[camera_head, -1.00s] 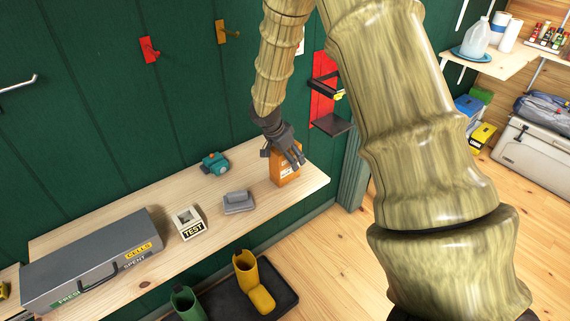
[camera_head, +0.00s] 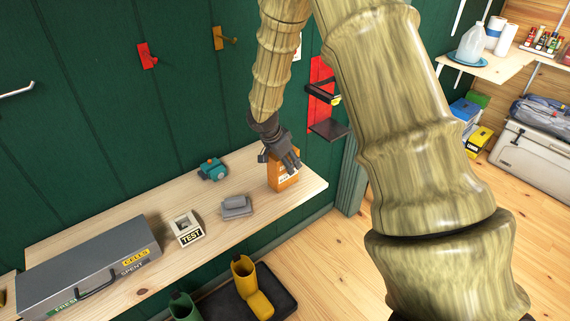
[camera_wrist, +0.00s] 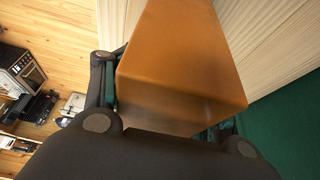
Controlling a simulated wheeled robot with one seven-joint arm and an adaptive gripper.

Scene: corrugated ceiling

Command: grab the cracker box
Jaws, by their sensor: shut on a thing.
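The cracker box (camera_head: 283,180) is orange and stands upright near the right end of the wooden shelf. In the wrist view the orange box (camera_wrist: 185,65) fills the middle, between my two fingers. My gripper (camera_head: 285,165) is at the top of the box in the head view, with its fingers around the box's upper part. It is shut on the box. The gripper hides part of the box's top and front. I cannot tell whether the box's base is touching the shelf.
The shelf (camera_head: 215,238) also holds a teal object (camera_head: 212,169), a grey object (camera_head: 236,206), a white TEST device (camera_head: 186,228) and a grey case (camera_head: 90,268). Boots (camera_head: 250,285) stand on a dark tray below. A red wall holder (camera_head: 321,85) is behind.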

